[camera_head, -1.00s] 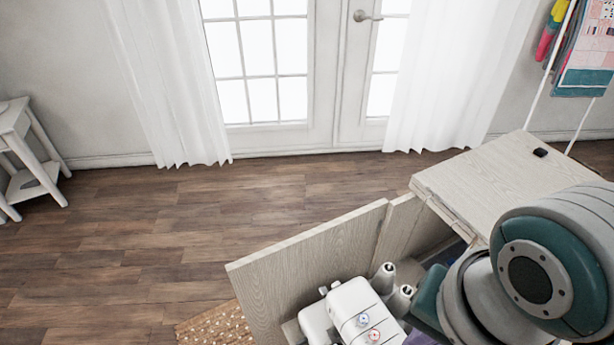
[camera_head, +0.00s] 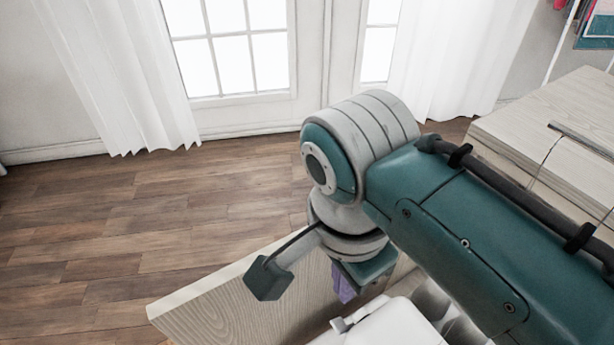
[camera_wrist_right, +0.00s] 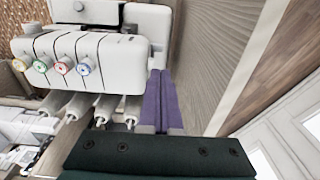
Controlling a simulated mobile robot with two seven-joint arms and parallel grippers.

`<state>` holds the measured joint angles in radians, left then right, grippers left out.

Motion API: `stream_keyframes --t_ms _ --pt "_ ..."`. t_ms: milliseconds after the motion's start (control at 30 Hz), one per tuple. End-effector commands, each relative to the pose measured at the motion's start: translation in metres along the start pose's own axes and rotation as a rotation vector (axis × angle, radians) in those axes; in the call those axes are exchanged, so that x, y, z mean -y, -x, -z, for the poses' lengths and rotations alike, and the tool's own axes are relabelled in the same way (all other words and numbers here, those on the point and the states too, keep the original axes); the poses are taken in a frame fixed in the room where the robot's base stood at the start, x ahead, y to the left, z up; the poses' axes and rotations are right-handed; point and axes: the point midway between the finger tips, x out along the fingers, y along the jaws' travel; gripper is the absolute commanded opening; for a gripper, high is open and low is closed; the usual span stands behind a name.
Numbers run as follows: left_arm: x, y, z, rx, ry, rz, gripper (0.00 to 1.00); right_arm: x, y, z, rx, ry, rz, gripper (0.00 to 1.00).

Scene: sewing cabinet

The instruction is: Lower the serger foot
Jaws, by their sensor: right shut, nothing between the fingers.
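The white serger (camera_head: 395,325) sits at the bottom of the head view, partly cut off and partly behind my right arm. In the right wrist view the serger (camera_wrist_right: 120,62) shows its colored dials and top cover. The serger foot cannot be made out in either view. My right gripper (camera_wrist_right: 162,76) has its purple fingers shut together and empty. In the wrist view they lie just beside the serger's right end; contact cannot be told. In the head view the purple right gripper (camera_head: 343,286) points down between the serger and a wooden panel. My left gripper is not in view.
The wooden cabinet panel (camera_head: 240,310) stands close to my right gripper. The wooden cabinet top (camera_head: 545,100) is at the right. Thread spindles (camera_wrist_right: 78,105) stand near the gripper in the wrist view. The floor (camera_head: 150,220) at left is clear.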

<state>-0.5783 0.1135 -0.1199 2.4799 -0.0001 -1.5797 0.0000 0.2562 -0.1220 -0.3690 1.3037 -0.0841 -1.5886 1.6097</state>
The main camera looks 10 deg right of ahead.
Motion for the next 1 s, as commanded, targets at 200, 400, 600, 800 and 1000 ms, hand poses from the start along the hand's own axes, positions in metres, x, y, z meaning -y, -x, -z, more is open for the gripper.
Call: stream_keyframes --t_ms 200,400,600,800,1000 --pt "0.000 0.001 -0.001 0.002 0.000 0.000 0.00 0.000 0.001 0.000 0.000 0.000 0.000 0.00" --pt "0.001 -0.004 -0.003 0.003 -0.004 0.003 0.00 -0.001 -0.008 0.000 0.000 0.001 -0.002 0.00" --pt "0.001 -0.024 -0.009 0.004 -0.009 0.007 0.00 -0.001 -0.043 0.000 -0.001 0.002 -0.004 0.00" --pt "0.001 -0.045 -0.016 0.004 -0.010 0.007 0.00 -0.001 -0.078 0.000 -0.002 0.001 -0.002 0.00" --pt "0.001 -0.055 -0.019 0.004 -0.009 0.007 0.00 0.000 -0.097 0.000 0.000 0.002 -0.001 0.00"
